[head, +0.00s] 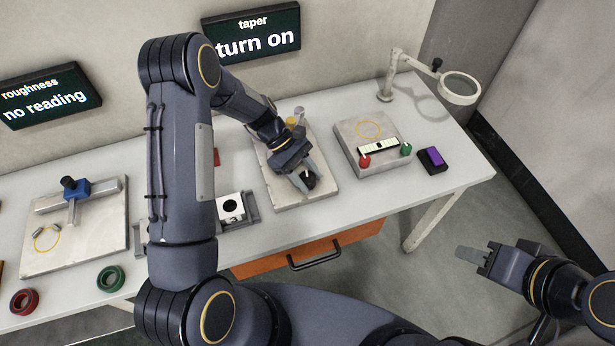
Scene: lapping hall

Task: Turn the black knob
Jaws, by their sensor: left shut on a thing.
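The black knob (309,181) is on a pale plate (290,203) in the middle of the white table. My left gripper (305,180) reaches down to it from the upper left and is shut on it. The fingers hide part of the knob, so its pointer angle cannot be read. A screen (250,33) above the table reads "taper turn on". My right gripper (472,253) is off the table's right front side, over the floor, and empty. Whether its jaws are open or shut is not clear.
To the right stand a block with a level vial (350,136), a purple-topped black box (433,160) and a magnifier lamp (460,88). At left are a plate with a blue clamp (76,188) and red and green rings (110,278). An orange drawer (300,252) is below.

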